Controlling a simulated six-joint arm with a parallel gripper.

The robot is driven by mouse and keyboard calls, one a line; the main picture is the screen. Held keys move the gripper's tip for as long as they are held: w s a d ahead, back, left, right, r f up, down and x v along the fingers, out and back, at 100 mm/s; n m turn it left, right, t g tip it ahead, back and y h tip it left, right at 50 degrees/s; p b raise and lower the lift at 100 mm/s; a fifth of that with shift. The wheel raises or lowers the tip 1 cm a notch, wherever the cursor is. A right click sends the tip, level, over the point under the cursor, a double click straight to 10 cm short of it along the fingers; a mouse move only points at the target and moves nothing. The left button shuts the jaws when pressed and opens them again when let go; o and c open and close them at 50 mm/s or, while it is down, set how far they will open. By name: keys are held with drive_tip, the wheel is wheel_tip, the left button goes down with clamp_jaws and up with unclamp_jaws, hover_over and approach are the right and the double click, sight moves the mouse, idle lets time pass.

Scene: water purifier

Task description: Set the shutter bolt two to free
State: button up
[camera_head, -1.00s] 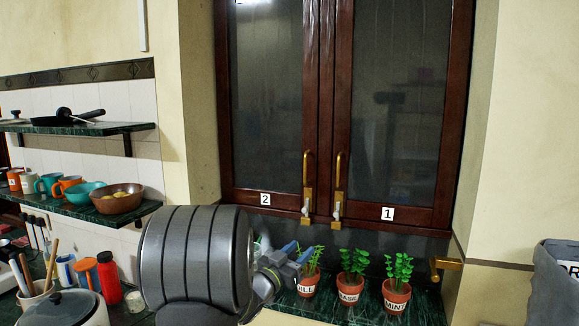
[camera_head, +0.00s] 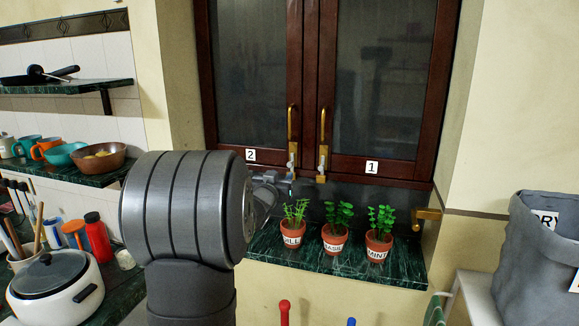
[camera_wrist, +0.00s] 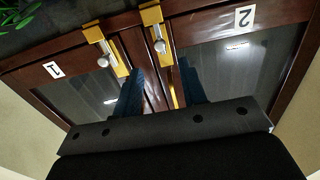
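Shutter bolt two is a brass plate with a silver knob (camera_head: 292,160) at the lower inner corner of the shutter labelled 2 (camera_head: 251,155). It also shows in the wrist view (camera_wrist: 158,36), near the top centre. Bolt one, of the same kind (camera_head: 322,163), sits beside it on the shutter labelled 1 (camera_head: 372,167). My gripper (camera_wrist: 158,76) is open, its two blue fingers apart with nothing visibly held. The fingertips are near the bolts in the wrist view; contact cannot be told. In the head view my arm hides most of the gripper, just below bolt two.
Dill (camera_head: 293,228), basil (camera_head: 335,236) and mint (camera_head: 378,241) pots stand on the green marble sill (camera_head: 340,268) below the bolts. A brass handle (camera_head: 427,214) is at right. A grey bag (camera_head: 540,265) stands far right, a white pot (camera_head: 58,298) lower left.

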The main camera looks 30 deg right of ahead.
sight(289, 166)
drive_tip(key=x, duration=1)
drive_tip(key=shift+f, duration=0.1)
clamp_jaws()
